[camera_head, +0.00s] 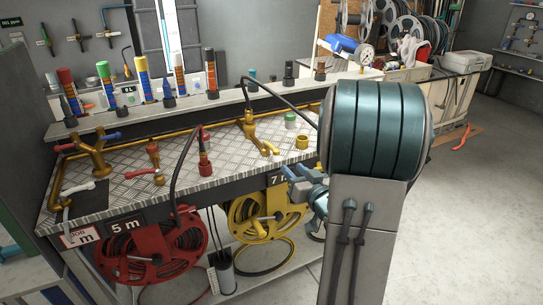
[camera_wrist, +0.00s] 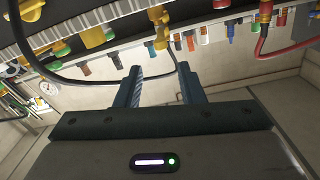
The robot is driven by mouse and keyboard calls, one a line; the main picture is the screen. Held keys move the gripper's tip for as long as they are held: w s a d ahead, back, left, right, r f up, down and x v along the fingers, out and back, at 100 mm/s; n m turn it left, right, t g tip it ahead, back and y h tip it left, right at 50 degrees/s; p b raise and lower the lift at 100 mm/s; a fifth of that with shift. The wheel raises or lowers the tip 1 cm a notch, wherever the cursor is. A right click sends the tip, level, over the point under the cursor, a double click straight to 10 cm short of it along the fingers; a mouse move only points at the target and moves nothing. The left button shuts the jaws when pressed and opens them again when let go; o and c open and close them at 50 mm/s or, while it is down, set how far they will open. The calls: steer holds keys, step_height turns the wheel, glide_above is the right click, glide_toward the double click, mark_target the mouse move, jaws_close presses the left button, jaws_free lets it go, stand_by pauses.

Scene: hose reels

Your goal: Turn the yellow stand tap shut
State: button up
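The yellow stand tap (camera_head: 249,125) stands on the checker-plate bench top in the head view, with a black hose at its upper end. A pale-ended lever (camera_head: 268,147) slants down to the right from it. In the wrist view a yellow tap body (camera_wrist: 158,28) shows at the top, beyond the fingertips. My gripper (camera_head: 297,180) is at the bench's front edge, right of and nearer than the tap, partly hidden by my arm. In the wrist view its two fingers (camera_wrist: 158,72) are apart with nothing between them.
A red hose reel (camera_head: 150,255) and a yellow hose reel (camera_head: 262,218) hang below the bench. A red hose fitting (camera_head: 204,155) and a yellow collar (camera_head: 301,142) stand near the tap. A shelf of coloured fittings (camera_head: 210,85) runs behind.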

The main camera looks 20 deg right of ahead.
mark_target(274, 150)
steer(key=w, duration=0.4)
steer(key=w+p, duration=0.1)
steer(key=w, duration=0.8)
steer(key=shift+w+a+p, duration=0.25)
steer(key=shift+w+p, duration=0.1)
jaws_close()
